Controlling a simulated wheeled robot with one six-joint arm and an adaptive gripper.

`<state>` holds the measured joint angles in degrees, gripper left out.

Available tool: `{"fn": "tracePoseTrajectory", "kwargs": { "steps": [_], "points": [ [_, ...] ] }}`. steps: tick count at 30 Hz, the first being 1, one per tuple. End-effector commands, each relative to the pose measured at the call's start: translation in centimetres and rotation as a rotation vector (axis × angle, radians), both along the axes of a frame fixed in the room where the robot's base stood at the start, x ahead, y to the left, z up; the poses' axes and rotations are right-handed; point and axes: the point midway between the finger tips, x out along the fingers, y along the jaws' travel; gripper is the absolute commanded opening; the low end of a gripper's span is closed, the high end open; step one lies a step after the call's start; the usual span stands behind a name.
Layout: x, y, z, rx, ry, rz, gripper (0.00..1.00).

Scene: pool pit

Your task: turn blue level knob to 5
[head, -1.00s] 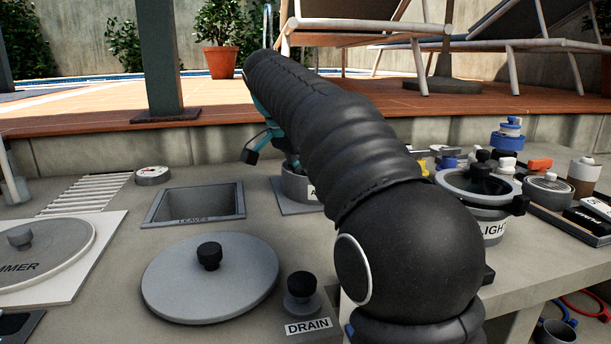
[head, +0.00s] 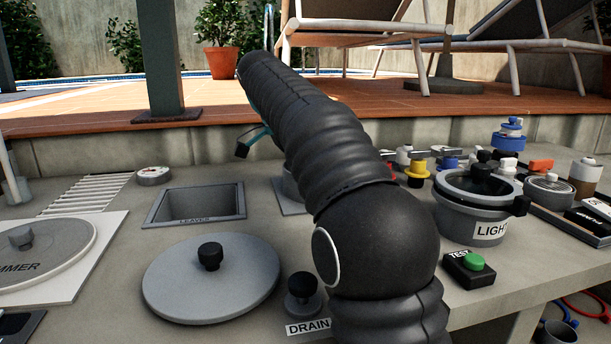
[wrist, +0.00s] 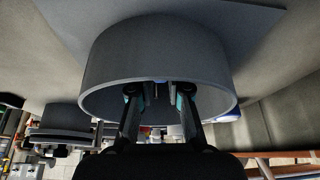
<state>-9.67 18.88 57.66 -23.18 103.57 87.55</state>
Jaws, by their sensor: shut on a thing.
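My gripper (wrist: 160,94) reaches with both fingers into the open end of a grey round housing (wrist: 150,50) in the wrist view. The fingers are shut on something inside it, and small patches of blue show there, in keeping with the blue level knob. The knob's shape, pointer and number scale are hidden, so its setting cannot be read. In the head view my black-sleeved arm covers most of the housing (head: 289,187), and only its left side shows. A teal and black part of my gripper shows just above it.
A square LEAVES opening (head: 196,205), a round grey lid (head: 210,278) and a DRAIN knob (head: 304,292) lie left of or near my arm. A LIGHT pot (head: 470,215) and a green TEST button (head: 473,262) stand to the right, with several small valves behind.

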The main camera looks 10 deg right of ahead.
Motion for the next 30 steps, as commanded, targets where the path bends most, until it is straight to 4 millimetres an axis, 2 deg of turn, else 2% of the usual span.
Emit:
{"fn": "tracePoseTrajectory", "kwargs": {
  "steps": [5, 6, 9, 20, 23, 30],
  "points": [
    [0.0, 0.08, -0.05, 0.002, 0.001, 0.002, 0.0],
    [0.0, 0.08, -0.05, 0.002, 0.001, 0.002, 0.21],
    [0.0, 0.05, -0.05, 0.002, 0.001, 0.002, 0.42],
    [-0.03, -0.05, 0.0, 0.001, 0.0, 0.018, 0.42],
    [-0.09, -0.05, -0.02, 0.001, 0.001, 0.069, 0.42],
    [-0.25, -0.11, 0.02, 0.001, 0.0, 0.305, 0.42]
  ]
}}
